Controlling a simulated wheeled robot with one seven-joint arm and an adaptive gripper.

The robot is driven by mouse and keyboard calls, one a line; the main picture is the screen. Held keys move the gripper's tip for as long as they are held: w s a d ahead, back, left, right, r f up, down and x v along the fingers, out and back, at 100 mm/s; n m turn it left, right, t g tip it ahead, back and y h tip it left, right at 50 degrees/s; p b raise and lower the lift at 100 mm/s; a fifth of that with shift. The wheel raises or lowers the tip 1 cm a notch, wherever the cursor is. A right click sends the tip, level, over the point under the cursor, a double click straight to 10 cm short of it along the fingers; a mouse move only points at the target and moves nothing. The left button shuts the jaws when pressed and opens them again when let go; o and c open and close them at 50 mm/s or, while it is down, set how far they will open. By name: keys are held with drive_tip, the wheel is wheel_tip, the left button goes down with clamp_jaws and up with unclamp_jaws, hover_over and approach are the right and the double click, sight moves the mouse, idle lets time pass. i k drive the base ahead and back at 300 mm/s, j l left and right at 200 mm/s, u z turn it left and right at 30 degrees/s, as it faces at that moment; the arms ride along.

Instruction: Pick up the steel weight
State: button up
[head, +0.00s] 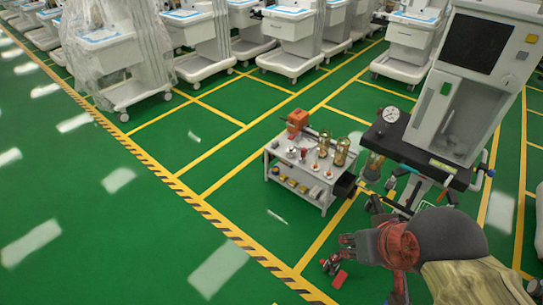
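A small grey work table (270,159) stands near the centre with several small items on its top. The steel weight is too small to single out among them for sure. My arm reaches in from the lower right. My gripper (332,262) is in front of the table, over the green floor and apart from the table. Its fingers are small and dark with red parts, and I cannot tell whether they are open or shut. No steel weight shows in it.
On the table stand an orange-red device (297,120) and brass-coloured glass cylinders (341,151). A black bin (345,185) sits at its right side. A large anaesthesia machine (462,90) stands close on the right. The floor at left is clear.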

sight(291, 152)
drive_tip(key=i+z, duration=0.1)
drive_tip(key=z, duration=0.25)
drive_tip(key=i+j+z, duration=0.1)
drive_tip(key=z, duration=0.25)
drive_tip(key=i+j+z, duration=0.2)
drive_tip(key=i+j, duration=0.15)
drive_tip(key=j, duration=0.3)
drive_tip(key=i+j+z, duration=0.15)
drive_tip(key=j, duration=0.15)
drive_tip(key=i+j+z, duration=0.1)
drive_tip(key=j, duration=0.25)
drive_tip(key=i+j+z, duration=0.1)
drive_tip(key=j, duration=0.3)
drive_tip(key=i+j+z, duration=0.1)
drive_tip(key=j, duration=0.25)
drive_tip(key=i+j, duration=0.15)
drive_tip(key=j, duration=0.25)
drive_tip(key=i+j, duration=0.15)
drive_tip(key=j, duration=0.25)
drive_tip(key=i+j, duration=0.15)
drive_tip(key=j, duration=0.25)
drive_tip(key=i+j, duration=0.1)
drive_tip(key=j, duration=0.3)
drive_tip(key=i+j, duration=0.15)
drive_tip(key=j, duration=0.25)
